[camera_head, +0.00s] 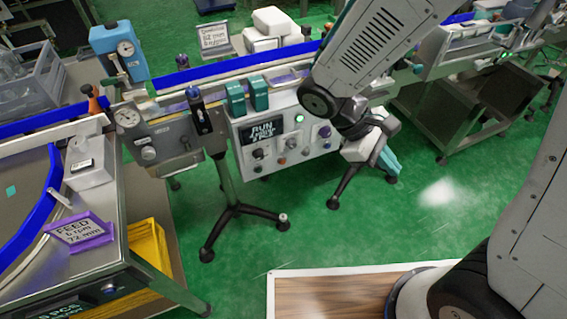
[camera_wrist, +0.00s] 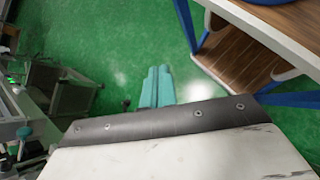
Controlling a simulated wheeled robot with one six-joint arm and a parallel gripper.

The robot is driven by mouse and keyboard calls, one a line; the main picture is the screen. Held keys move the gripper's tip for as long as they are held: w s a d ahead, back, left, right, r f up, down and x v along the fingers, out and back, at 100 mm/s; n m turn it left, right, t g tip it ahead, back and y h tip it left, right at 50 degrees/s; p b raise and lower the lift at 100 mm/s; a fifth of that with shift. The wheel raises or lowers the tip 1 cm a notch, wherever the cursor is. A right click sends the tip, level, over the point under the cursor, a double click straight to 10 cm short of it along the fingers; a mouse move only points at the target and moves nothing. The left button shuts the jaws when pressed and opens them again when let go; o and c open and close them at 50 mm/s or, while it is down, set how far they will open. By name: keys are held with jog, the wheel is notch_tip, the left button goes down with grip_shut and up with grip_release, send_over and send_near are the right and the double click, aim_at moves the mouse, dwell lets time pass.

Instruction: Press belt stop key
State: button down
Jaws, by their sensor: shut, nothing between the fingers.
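The control panel (camera_head: 285,152) is a light box under the conveyor, with a dark display reading RUN (camera_head: 262,130). A green-lit button (camera_head: 299,118) and several knobs and keys sit on its face. I cannot tell which one is the belt stop key. The shut, empty fingers also show in the wrist view (camera_wrist: 157,86), over green floor.
The conveyor with blue rails (camera_head: 235,70) runs above the panel. Two green blocks (camera_head: 247,95) stand on top of the panel's left side. A black tripod foot (camera_head: 240,212) stands below. A wood-topped table (camera_wrist: 245,55) shows in the wrist view. Green floor lies in front.

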aim_at(283, 162)
jog(key=w+a+f+n+t+y, duration=0.1)
jog(key=w+a+f+n+t, duration=0.3)
jog(key=f+n, duration=0.5)
jog(key=w+a+f+n+t+y, duration=0.1)
jog(key=w+a+f+n+t, duration=0.3)
jog(key=a+f+n+t, duration=0.3)
jog(key=w+a+f+n+t+y, duration=0.1)
jog(key=w+a+f+n+t, duration=0.4)
jog(key=f+n, duration=0.6)
notch_tip(283, 162, down, 5)
jog(key=shift+a+r+t, duration=0.15)
jog(key=shift+a+t, duration=0.15)
jog(key=shift+t, duration=0.3)
jog(key=shift+w, duration=0.2)
jog(key=w+a, duration=0.3)
jog(key=w, duration=0.5)
jog(key=shift+a, duration=0.15)
jog(key=shift+w+a, duration=0.15)
jog(key=shift+w, duration=0.2)
